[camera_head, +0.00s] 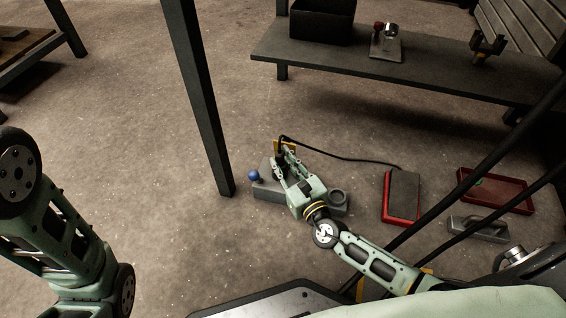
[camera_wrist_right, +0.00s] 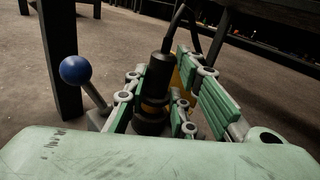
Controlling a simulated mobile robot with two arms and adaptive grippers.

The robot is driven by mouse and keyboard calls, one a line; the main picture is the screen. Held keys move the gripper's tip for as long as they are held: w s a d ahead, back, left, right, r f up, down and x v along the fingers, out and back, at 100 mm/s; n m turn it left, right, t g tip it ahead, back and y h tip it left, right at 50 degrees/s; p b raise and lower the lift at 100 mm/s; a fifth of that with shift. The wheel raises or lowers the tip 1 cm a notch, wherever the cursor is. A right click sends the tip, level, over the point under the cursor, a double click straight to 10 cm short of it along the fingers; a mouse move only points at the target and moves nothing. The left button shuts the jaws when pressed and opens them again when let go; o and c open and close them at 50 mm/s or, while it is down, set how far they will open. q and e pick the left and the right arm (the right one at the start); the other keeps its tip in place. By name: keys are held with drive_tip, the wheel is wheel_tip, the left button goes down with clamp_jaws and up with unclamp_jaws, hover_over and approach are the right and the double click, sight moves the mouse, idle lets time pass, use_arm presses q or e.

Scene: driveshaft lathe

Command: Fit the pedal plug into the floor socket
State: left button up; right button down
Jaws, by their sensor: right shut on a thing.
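My right gripper (camera_head: 281,163) is shut on the black pedal plug (camera_wrist_right: 157,78), which has a yellow band. The plug stands nearly upright between the green fingers (camera_wrist_right: 150,98) in the right wrist view. A dark round collar shows at its lower end; I cannot tell whether the plug sits inside a socket there. A grey floor box (camera_head: 266,192) lies under the gripper, with a blue-knobbed lever (camera_head: 254,175) at its left and a round ring (camera_head: 338,196) at its right. A black cable (camera_head: 345,158) runs from the plug to the red-edged pedal (camera_head: 402,195). My left gripper is out of view.
A red tray (camera_head: 496,190) and a grey handled tool (camera_head: 478,229) lie right of the pedal. A dark post (camera_head: 200,100) stands close left of the box. A low bench (camera_head: 400,72) is behind. Floor at left is clear.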

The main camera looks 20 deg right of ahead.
drive_tip(key=shift+f+b, duration=0.85)
drive_tip(key=c, duration=1.4)
unclamp_jaws()
drive_tip(key=shift+f, duration=0.1)
drive_tip(key=s+d, duration=0.2)
drive_tip(key=s, duration=1)
